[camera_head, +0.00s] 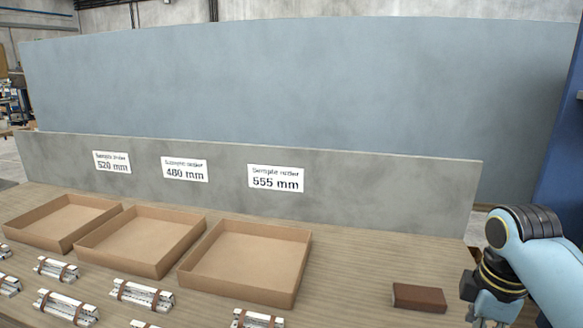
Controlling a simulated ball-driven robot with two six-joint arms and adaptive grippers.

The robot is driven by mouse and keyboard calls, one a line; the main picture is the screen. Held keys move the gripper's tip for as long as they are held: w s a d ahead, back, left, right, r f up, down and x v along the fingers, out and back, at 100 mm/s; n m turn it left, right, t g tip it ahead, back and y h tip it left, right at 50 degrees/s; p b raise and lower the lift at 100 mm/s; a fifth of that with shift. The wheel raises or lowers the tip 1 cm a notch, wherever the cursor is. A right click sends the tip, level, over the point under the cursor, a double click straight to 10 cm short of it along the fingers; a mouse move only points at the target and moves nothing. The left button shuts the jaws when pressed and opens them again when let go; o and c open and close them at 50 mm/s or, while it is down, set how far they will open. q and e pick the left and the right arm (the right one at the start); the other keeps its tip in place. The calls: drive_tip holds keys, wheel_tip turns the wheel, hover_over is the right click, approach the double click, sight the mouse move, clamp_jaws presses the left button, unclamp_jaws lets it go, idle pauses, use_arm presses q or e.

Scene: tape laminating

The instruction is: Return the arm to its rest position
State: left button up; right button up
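My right arm (535,250) shows at the lower right edge, light blue with dark joint rings. It is bent, with its wrist section pointing down beside the table's right end. My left arm and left gripper do not show.
Three open cardboard trays (301,240) stand empty on the wooden table (350,270). Several strapped white bundles (143,294) lie in front of them. A brown block (419,297) lies near the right arm. A grey board (380,190) with three labels stands behind.

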drive_tip(key=s+a+r+m+t, duration=0.1)
drive_tip(key=s+r+m+t, duration=0.15)
drive_tip(key=s+m, duration=0.6)
drive_tip(key=s+a+r+m+t, duration=0.1)
drive_tip(key=s+a+r+m, duration=0.15)
drive_tip(key=s, duration=1.15)
drive_tip(key=s+d+f+m+g+b, duration=0.1)
drive_tip(key=d+f+b, duration=0.1)
drive_tip(key=f, duration=1.3)
drive_tip(key=d+f+g+b, duration=0.1)
drive_tip(key=f+b, duration=0.2)
drive_tip(key=f, duration=1.2)
use_arm(q)
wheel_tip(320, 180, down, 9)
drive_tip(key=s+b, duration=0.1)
drive_tip(key=b, duration=0.3)
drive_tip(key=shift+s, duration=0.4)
use_arm(e)
drive_tip(key=s+d+f+g, duration=0.1)
drive_tip(key=s+f, duration=1.7)
drive_tip(key=f, duration=0.3)
drive_tip(key=shift+s+d, duration=0.15)
drive_tip(key=shift+s, duration=0.2)
